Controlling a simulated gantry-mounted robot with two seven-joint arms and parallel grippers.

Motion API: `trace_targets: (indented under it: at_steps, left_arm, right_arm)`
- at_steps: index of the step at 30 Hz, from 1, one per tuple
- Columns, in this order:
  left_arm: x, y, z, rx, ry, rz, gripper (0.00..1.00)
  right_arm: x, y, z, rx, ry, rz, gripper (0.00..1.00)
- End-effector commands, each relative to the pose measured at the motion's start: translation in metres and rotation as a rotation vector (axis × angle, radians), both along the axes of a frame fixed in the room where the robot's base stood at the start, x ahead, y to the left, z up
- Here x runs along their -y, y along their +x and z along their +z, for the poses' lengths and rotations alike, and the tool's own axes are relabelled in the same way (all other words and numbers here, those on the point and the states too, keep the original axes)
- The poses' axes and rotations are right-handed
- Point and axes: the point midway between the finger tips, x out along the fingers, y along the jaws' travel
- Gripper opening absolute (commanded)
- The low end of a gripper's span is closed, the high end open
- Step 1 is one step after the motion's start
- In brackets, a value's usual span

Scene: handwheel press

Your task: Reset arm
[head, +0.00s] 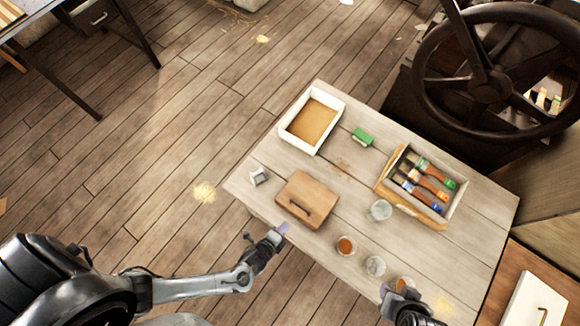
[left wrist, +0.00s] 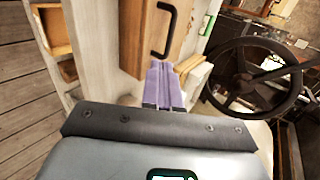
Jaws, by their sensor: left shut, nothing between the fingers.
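My left gripper (head: 283,229) is at the near left edge of the table, just in front of a brown wooden block with a dark handle (head: 308,196). In the left wrist view its two purple fingers (left wrist: 163,85) are together with nothing between them, and the block with its black handle (left wrist: 165,30) rises beyond them. I cannot tell whether the fingers touch it.
The table (head: 465,262) also holds a white tray (head: 337,105), a green block (head: 362,137), a box of brushes (head: 385,190), several small jars and a small metal piece (head: 259,177). A large dark handwheel (head: 422,75) stands at the back right. Open floor lies left.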

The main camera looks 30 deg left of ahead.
Motion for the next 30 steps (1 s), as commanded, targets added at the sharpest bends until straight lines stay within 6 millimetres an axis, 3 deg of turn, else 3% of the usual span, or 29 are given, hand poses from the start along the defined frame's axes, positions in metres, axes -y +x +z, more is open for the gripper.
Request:
trace_targets:
  at_steps: [8, 12, 14, 20, 24, 30]
  left_arm:
    - [-0.002, -0.022, 0.002, -0.004, 0.001, -0.001, 0.0]
    - [-0.003, -0.043, -0.006, -0.036, -0.004, 0.017, 0.0]
    - [-0.006, -0.04, 0.005, -0.027, -0.035, 0.067, 0.0]
    - [-0.013, 0.002, 0.069, -0.041, -0.235, 0.253, 0.0]
    - [-0.034, 0.027, 0.132, -0.137, -0.461, 0.45, 0.0]
    - [-0.071, 0.03, 0.228, -0.295, -0.71, 0.719, 0.0]
  right_arm:
    - [0.0, 0.0, 0.0, 0.0, -0.001, 0.001, 0.43]
    - [0.001, 0.0, 0.0, 0.001, -0.004, 0.003, 0.43]
    - [0.001, 0.0, 0.0, 0.001, -0.006, 0.003, 0.43]
    - [0.002, -0.001, -0.001, -0.002, -0.009, 0.006, 0.43]
    - [0.002, -0.001, 0.0, -0.001, -0.008, 0.006, 0.43]
    - [0.002, -0.001, 0.0, 0.0, -0.007, 0.005, 0.43]
